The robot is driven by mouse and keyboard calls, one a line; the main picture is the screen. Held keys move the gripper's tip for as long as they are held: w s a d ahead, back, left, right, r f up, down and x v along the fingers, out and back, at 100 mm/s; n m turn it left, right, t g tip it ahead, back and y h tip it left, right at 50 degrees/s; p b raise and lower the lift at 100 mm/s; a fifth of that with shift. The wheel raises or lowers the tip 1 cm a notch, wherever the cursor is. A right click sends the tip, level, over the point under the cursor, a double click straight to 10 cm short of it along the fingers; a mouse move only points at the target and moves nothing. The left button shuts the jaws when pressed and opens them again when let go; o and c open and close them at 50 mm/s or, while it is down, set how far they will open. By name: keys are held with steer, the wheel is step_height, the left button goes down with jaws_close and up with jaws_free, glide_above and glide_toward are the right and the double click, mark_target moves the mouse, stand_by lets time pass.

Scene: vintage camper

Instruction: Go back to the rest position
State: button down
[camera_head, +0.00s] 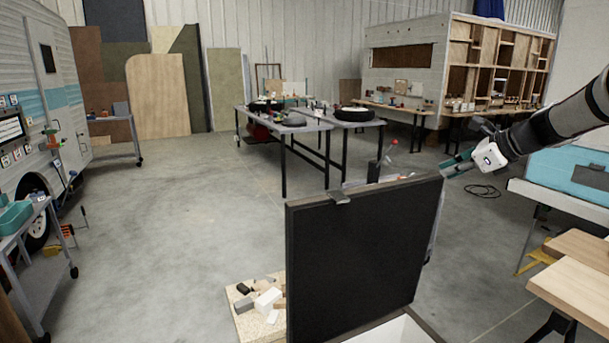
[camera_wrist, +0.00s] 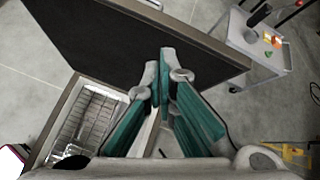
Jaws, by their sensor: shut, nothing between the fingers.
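My gripper (camera_head: 457,165) is shut and empty, held in the air at the right of the head view. It is beside the upper right corner of a raised dark panel (camera_head: 362,262); I cannot tell whether they touch. In the wrist view my gripper (camera_wrist: 161,62) shows its teal finger pads close together in front of the dark panel (camera_wrist: 110,38). The panel stands up like an open lid. Below it in the wrist view is a metal grate (camera_wrist: 88,122) inside a box.
A board with several small blocks (camera_head: 262,300) lies left of the panel. A small trolley (camera_wrist: 255,62) stands behind it. Wooden-topped tables (camera_head: 575,278) are at the right, a long grey table (camera_head: 305,122) farther back, and a camper (camera_head: 40,110) at the left. The left floor is mostly clear.

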steer(key=s+a+r+n+g+h+p, duration=0.1)
steer(key=s+a+r+n+g, duration=0.1)
steer(key=s+a+n, duration=0.65)
steer(key=s+a+r+n+g+h, duration=0.15)
steer(key=s+a+n, duration=0.35)
steer(key=s+a, duration=0.65)
steer(key=s+f+n, duration=0.2)
steer(key=s+n, duration=0.2)
steer(key=s, duration=0.4)
steer(key=s+d+f+n+g+h+p, duration=0.1)
steer(key=s+n, duration=0.3)
steer(key=s, duration=0.5)
steer(key=s+f+n+h, duration=0.1)
steer(key=s+f+n, duration=0.2)
steer(key=s+n, duration=0.2)
steer(key=s, duration=0.3)
steer(key=shift+s+d+f+g+p, duration=0.25)
steer(key=shift+d+f+g+p, duration=0.05)
steer(key=shift+d+g+p, duration=0.1)
